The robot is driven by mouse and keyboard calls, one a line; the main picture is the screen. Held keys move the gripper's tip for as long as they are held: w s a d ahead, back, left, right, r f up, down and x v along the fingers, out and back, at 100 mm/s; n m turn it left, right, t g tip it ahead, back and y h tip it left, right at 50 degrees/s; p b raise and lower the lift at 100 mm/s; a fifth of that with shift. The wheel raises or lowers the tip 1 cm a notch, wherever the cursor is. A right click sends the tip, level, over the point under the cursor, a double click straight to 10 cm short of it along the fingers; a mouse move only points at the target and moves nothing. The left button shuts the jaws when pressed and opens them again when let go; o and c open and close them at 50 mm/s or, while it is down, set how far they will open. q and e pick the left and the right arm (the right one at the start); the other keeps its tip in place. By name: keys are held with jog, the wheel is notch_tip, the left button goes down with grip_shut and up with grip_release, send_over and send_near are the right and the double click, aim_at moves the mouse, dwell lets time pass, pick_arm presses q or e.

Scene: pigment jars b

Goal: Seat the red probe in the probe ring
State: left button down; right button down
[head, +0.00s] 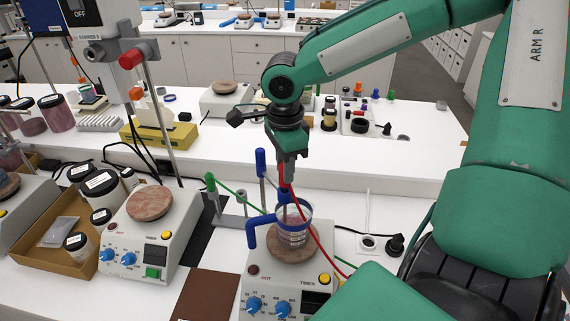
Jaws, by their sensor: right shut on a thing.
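My right gripper (286,176) points down over the near hotplate and is shut on the red probe (282,174), which is mostly hidden by the jaws. A red cable (322,243) runs from it down to the right. Below stands a clear beaker (293,236) with a blue rim, on the round brown top of the near hotplate (262,280). A blue bent piece (251,232) is at the beaker's left side. I cannot make out clearly which part is the probe ring, or whether the probe touches it. My left gripper is not in view.
A green-tipped probe (210,182) with a green cable stands left of the beaker, and a blue-topped one (260,162) behind it. A second hotplate (150,235) and a cardboard tray (48,262) with jars are at left. A brown mat (207,296) lies in front.

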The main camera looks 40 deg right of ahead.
jog(key=shift+f+b, duration=0.45)
jog(key=shift+f, duration=0.25)
jog(key=c, duration=1.1)
grip_release()
jog(key=shift+r, duration=0.1)
notch_tip(320, 180, up, 14)
jog(key=shift+f+b, duration=0.1)
jog(key=shift+b, duration=1.1)
